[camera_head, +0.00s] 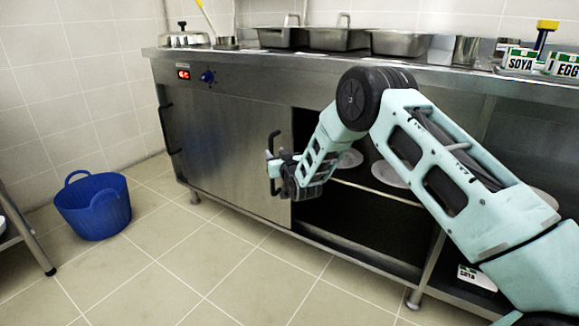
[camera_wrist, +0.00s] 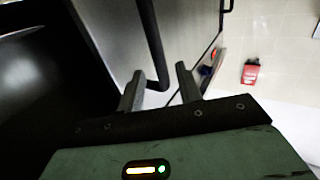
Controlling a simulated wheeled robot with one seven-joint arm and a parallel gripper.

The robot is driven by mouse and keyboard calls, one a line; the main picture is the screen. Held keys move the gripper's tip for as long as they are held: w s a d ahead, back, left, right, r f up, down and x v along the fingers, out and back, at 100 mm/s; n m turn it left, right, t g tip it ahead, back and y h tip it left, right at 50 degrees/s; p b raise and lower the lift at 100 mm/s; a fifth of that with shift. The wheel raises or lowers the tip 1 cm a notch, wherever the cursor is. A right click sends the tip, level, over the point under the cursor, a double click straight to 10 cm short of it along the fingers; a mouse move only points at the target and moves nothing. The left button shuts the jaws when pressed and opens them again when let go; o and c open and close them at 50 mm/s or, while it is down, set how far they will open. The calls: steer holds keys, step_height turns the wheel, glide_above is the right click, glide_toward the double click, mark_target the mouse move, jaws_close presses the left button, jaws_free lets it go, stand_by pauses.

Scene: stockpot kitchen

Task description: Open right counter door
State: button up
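The steel counter door (camera_head: 235,150) stands at the left part of the counter front. To its right the counter is open and dark inside. A black bar handle (camera_head: 272,150) sits near the door's right edge. My gripper (camera_head: 277,170) is at this handle, in front of the door. In the wrist view the handle (camera_wrist: 153,45) runs down between the two fingers of my gripper (camera_wrist: 160,85), with a gap visible on both sides. The fingers are apart. Whether the bar is fully within their depth is unclear.
A second black handle (camera_head: 170,130) is at the counter's left end. A blue basket (camera_head: 93,207) stands on the floor at left. Plates (camera_head: 390,174) lie on the shelf inside. Steel pans (camera_head: 338,38) stand on the countertop. The tiled floor (camera_head: 215,260) in front is clear.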

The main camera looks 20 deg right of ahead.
steer(key=s+p, duration=0.3)
steer(key=s, duration=0.9)
steer(key=shift+s+d, duration=0.25)
steer(key=shift+d, duration=0.15)
steer(key=s+a+r+n+g+y, duration=0.15)
steer(key=s+a+r+g, duration=0.35)
steer(key=a, duration=0.5)
steer(key=s+a+r+n+g+y, duration=0.1)
steer(key=s+a+g, duration=0.2)
steer(key=s, duration=0.4)
steer(key=s+a+r+n+g+y, duration=0.1)
steer(key=s+a+r+g, duration=0.15)
steer(key=s, duration=0.35)
steer(key=s+d+r+n+g+h, duration=0.2)
steer(key=s+g, duration=0.2)
steer(key=s, duration=1)
steer(key=s+d+r+n+g+h, duration=0.15)
steer(key=s+g, duration=0.25)
steer(key=s, duration=1)
step_height(320, 180, up, 35)
steer(key=p, duration=3.5)
steer(key=shift+d+f+h, duration=0.2)
steer(key=shift+d+h, duration=0.1)
